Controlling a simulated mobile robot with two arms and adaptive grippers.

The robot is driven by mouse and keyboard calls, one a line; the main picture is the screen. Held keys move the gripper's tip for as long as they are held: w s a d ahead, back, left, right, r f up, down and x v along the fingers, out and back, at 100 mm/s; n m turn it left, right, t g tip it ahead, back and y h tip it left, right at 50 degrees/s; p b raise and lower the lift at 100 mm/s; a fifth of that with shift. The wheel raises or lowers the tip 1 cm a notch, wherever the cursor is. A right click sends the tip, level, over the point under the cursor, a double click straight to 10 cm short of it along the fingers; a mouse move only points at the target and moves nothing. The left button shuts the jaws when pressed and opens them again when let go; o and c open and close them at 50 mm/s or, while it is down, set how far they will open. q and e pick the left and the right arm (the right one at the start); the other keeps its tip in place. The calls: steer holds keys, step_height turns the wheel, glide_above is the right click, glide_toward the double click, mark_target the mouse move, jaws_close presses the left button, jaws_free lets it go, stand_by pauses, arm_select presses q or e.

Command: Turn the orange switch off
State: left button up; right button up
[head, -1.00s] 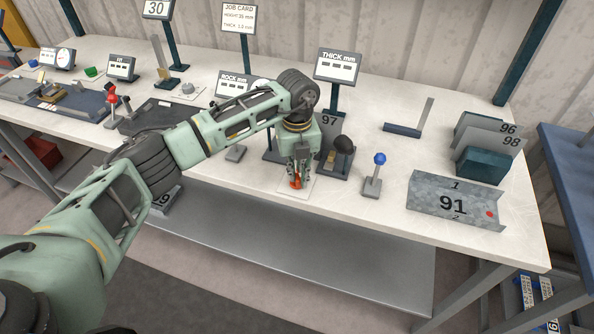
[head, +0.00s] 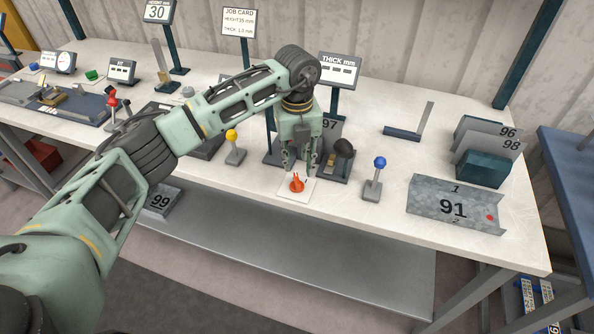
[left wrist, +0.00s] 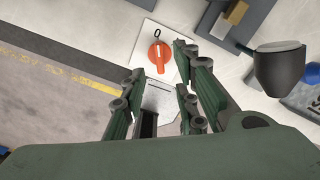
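The orange switch (head: 297,184) is a round knob with a raised handle on a small white plate near the table's front edge. It also shows in the left wrist view (left wrist: 160,57). There its handle lies roughly in line with a black "0" mark on the plate. My left gripper (head: 300,168) points down above and just behind the switch, apart from it. My right gripper is in neither view.
A blue-knobbed lever (head: 379,163) stands right of the switch and a yellow-knobbed lever (head: 232,135) left of it. A black-knobbed device (head: 343,148) is close behind on the right. A metal part marked 91 (head: 453,206) lies farther right.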

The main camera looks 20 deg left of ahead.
mark_target(298, 179)
arm_select(q)
step_height(298, 179, up, 6)
steer(key=shift+r, duration=0.1)
stand_by(0.5)
